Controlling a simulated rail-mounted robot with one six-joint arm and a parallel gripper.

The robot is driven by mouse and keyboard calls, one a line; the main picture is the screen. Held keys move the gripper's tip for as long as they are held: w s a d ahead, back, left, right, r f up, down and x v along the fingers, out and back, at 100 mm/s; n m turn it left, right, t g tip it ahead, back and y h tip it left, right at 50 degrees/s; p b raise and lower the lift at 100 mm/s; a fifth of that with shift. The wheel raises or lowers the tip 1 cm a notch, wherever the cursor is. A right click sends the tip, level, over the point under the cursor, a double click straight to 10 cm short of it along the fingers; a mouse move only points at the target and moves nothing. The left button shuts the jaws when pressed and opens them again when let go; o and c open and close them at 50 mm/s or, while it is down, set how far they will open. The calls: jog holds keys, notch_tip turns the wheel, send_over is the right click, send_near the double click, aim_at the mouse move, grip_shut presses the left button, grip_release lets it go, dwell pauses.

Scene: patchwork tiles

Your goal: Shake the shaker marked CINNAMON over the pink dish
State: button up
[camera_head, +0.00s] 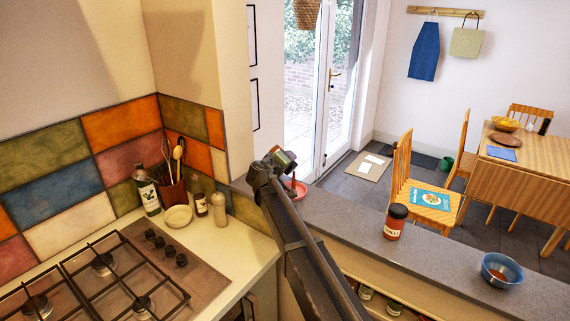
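My gripper (268,168) is at the far left end of the grey counter. It holds a small green and brown jar (285,158), which is tipped on its side. The jar's label does not show, so I cannot tell if it reads CINNAMON. The pink-red dish (300,187) sits on the counter just below and right of the jar, partly hidden by my arm. A second shaker (394,223), reddish with a black lid and a pale label too small to read, stands upright farther right on the counter.
A blue bowl (502,272) with brown contents stands at the counter's right. On the left are a stove (130,275), a dark bottle (148,192), a utensil pot (173,192), a cream bowl (178,217) and small jars. The counter between dish and upright shaker is clear.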

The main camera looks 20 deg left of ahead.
jog(key=shift+f+b, duration=1.25)
jog(key=shift+b, duration=0.55)
notch_tip(320, 180, up, 4)
jog(key=p, duration=0.3)
jog(key=shift+p, duration=0.4)
notch_tip(320, 180, down, 4)
jog(key=b, duration=0.3)
jog(key=shift+b, duration=0.4)
notch_tip(320, 180, up, 4)
jog(key=p, duration=0.3)
jog(key=shift+f+p, duration=0.15)
jog(key=shift+p, duration=0.2)
notch_tip(320, 180, down, 4)
jog(key=b, duration=0.3)
jog(key=shift+r+b, duration=0.2)
jog(key=shift+b, duration=0.1)
jog(key=shift+r+p, duration=0.3)
